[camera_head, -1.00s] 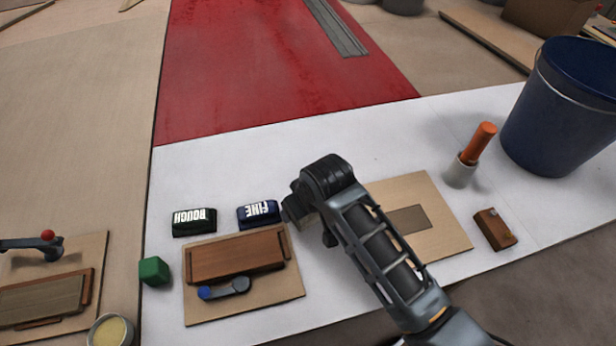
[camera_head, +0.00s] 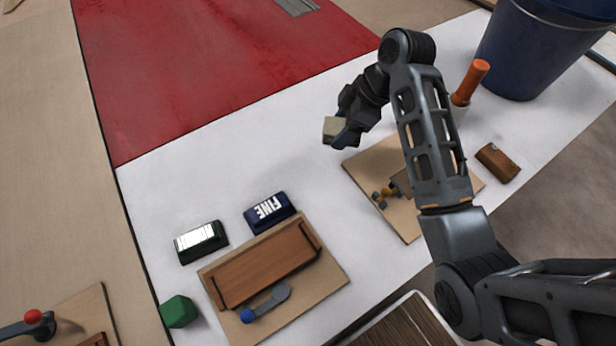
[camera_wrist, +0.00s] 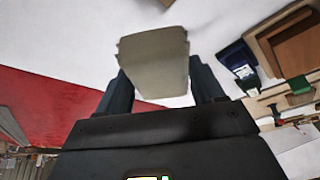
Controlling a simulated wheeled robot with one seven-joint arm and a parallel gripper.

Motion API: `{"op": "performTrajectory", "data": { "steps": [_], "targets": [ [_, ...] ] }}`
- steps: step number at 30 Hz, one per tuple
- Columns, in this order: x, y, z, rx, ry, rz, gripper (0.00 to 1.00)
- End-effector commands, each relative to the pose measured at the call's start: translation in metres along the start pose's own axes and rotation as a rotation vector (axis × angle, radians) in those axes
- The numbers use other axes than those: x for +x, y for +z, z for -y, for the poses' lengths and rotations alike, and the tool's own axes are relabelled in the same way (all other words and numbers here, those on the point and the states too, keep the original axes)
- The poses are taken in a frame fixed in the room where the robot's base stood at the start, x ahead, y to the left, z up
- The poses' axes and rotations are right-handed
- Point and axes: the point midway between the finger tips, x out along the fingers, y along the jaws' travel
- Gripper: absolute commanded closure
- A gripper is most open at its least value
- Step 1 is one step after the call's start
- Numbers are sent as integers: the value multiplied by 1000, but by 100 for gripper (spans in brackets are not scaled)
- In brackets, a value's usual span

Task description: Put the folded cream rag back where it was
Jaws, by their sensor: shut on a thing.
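The folded cream rag (camera_head: 334,130) is held in my gripper (camera_head: 343,137), above the white sheet and left of the right-hand board. In the wrist view the cream rag (camera_wrist: 154,62) sits between the two dark fingers of my gripper (camera_wrist: 156,88), which are shut on it. In that view its near face hides part of what lies beyond. The rag appears clear of the white surface below it. The frames do not mark the spot where it was before.
A blue FINE block (camera_head: 269,212) and a dark block with a glaring top (camera_head: 201,242) stand behind a board with a brown wooden tool (camera_head: 264,265).

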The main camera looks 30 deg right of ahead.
Motion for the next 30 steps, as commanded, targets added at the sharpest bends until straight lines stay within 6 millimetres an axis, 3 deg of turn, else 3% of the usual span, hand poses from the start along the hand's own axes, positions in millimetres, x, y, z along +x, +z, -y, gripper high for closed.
{"op": "performTrajectory", "data": {
  "steps": [5,9,30],
  "targets": [
    [-23,10,-10,-196,-81,0,57],
    [-26,12,-10,-266,-110,1,57],
    [63,-41,59,-274,-115,3,57]
  ]
}}
